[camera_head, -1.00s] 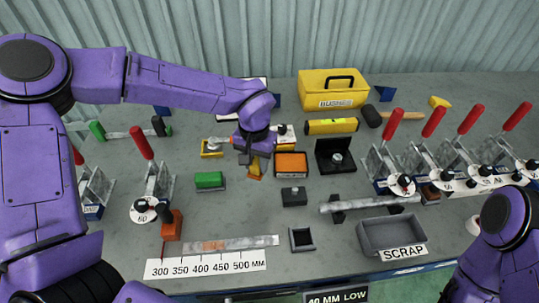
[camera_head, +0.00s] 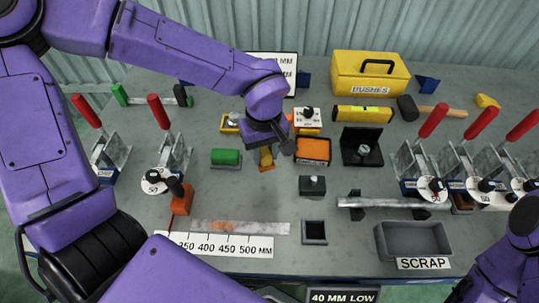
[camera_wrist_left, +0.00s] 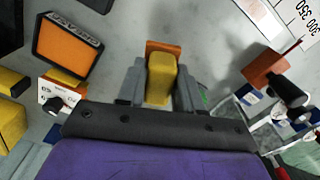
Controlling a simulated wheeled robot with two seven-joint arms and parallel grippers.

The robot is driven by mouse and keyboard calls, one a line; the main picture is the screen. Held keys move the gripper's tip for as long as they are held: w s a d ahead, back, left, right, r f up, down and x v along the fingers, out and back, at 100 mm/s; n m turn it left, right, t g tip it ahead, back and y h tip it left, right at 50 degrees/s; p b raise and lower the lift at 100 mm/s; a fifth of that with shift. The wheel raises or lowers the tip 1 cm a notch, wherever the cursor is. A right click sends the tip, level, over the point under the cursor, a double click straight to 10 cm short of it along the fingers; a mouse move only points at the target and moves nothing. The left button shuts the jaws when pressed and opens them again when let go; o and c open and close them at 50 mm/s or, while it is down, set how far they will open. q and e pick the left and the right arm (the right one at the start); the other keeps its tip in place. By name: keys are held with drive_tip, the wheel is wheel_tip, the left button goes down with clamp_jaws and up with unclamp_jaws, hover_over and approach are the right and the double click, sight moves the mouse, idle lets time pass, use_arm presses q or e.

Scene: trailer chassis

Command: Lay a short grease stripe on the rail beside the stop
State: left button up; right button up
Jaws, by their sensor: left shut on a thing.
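My left gripper (camera_head: 268,150) is shut on a yellow block with an orange end (camera_wrist_left: 161,82), between the green block and the orange-topped tray. The head view shows the yellow block (camera_head: 266,158) partly hidden under the gripper. The rail looks to be the flat metal strip with a rust-coloured patch (camera_head: 262,228), lying behind the millimetre scale, well in front of the gripper. The orange stop (camera_head: 181,201), with a black handle, stands at the strip's left end. The stop also shows at the right of the left wrist view (camera_wrist_left: 262,66). My right gripper is out of view.
The orange-topped tray (camera_head: 314,150) is right of the gripper, the green block (camera_head: 226,158) left. The scale (camera_head: 222,246) lies along the front. Toggle clamps (camera_head: 170,160) stand left and right. A scrap bin (camera_head: 414,240) is front right. Bench between gripper and strip looks clear.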

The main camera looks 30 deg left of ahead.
use_arm(q)
drive_tip(key=w+f, duration=0.2)
drive_tip(key=w+a+f, duration=0.1)
drive_tip(key=w+f, duration=0.1)
drive_tip(key=w+a+f, duration=0.1)
drive_tip(key=w+f, duration=0.1)
drive_tip(key=shift+f, duration=1.75)
drive_tip(key=shift+s+f, duration=0.1)
drive_tip(key=o, duration=1.1)
wheel_tip(320, 180, up, 12)
drive_tip(key=shift+r, duration=0.15)
drive_tip(key=shift+d, duration=0.1)
